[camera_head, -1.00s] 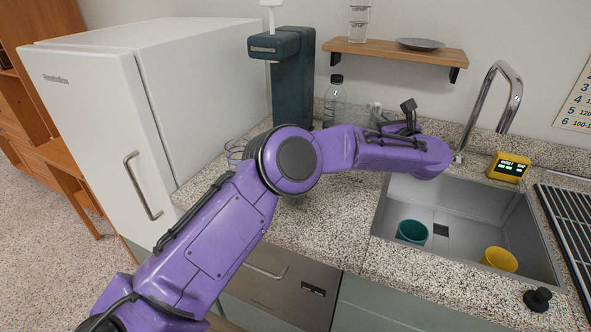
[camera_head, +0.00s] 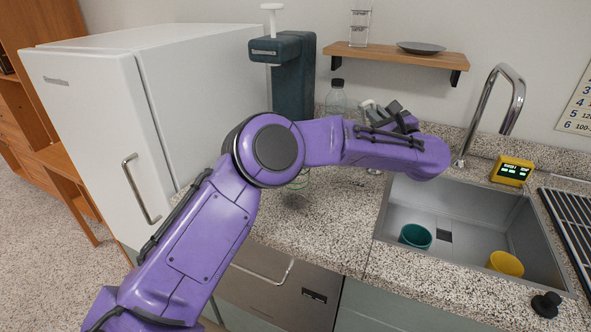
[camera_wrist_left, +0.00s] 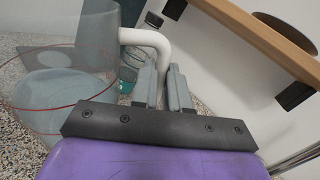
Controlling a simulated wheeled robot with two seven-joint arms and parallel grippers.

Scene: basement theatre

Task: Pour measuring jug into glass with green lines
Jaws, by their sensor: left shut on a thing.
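My left gripper (camera_wrist_left: 165,88) is shut on the white handle of the measuring jug (camera_wrist_left: 92,35), whose grey see-through body shows at the upper left of the wrist view. A clear round shape with thin red lines (camera_wrist_left: 60,95) overlaps the jug there; I cannot tell whether it is a separate glass. In the head view my left forearm hides most of the gripper and jug. A clear, faintly greenish glass (camera_head: 299,181) stands on the counter, partly behind my arm; its line colour is hard to tell. My right gripper is out of view.
A capped clear bottle (camera_head: 336,98) stands by the wall behind my forearm. A wooden shelf (camera_head: 400,56) hangs above. The sink (camera_head: 470,215) at right holds a teal cup (camera_head: 415,237) and a yellow cup (camera_head: 506,263). The front counter (camera_head: 320,235) has free room.

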